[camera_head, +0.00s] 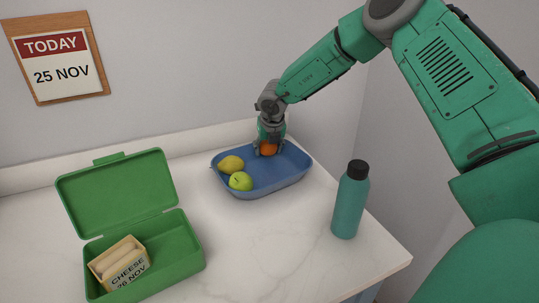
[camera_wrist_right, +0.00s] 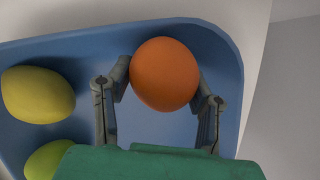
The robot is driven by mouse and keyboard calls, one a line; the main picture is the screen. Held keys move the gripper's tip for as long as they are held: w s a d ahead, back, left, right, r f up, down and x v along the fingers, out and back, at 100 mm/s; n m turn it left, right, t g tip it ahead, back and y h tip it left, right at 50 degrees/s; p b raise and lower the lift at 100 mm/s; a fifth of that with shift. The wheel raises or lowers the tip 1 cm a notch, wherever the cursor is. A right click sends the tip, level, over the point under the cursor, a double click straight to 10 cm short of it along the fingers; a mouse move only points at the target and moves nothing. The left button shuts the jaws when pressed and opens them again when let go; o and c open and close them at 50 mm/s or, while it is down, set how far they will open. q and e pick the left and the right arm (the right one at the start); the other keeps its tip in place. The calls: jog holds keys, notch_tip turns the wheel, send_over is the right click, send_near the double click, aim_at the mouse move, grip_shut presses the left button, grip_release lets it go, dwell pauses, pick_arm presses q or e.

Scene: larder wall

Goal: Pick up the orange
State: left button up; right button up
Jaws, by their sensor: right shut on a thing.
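The orange (camera_head: 268,149) is in the far right part of the blue tray (camera_head: 262,186). My right gripper (camera_head: 269,146) reaches down over it and is shut on it. In the right wrist view the orange (camera_wrist_right: 164,74) sits between the two fingers of my right gripper (camera_wrist_right: 163,85), one on each side. I cannot tell whether the orange still touches the tray floor. My left gripper is not in view.
A yellow lemon (camera_head: 231,164) and a green apple (camera_head: 241,181) lie in the tray's left part. A teal bottle (camera_head: 350,200) stands right of it. An open green lunchbox (camera_head: 186,252) with a cheese packet (camera_head: 121,263) stands at the left. The wall is close behind the tray.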

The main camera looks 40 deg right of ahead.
aim_at(266, 143)
jog(key=r, duration=0.6)
jog(key=a+r, duration=0.1)
jog(key=r, duration=0.3)
jog(key=s+a+r, duration=0.3)
jog(key=a+r, duration=0.4)
jog(key=a, duration=0.1)
pick_arm(q)
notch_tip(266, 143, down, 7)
jog(key=b, duration=0.7)
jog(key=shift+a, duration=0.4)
pick_arm(e)
jog(key=s+a+f, duration=0.2)
jog(key=s+a, duration=0.2)
jog(key=a, duration=0.6)
jog(key=s+a+f, duration=0.3)
jog(key=s+a, duration=0.1)
jog(key=a, duration=0.5)
jog(key=s+a+f, duration=0.2)
jog(key=s+a, duration=0.2)
jog(key=a, duration=0.6)
jog(key=shift+a+f, duration=0.2)
jog(key=shift+a, duration=0.15)
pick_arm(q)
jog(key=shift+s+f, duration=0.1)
pick_arm(e)
jog(key=shift+d, duration=0.1)
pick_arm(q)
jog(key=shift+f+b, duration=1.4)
pick_arm(e)
jog(key=shift+f, duration=2.2)
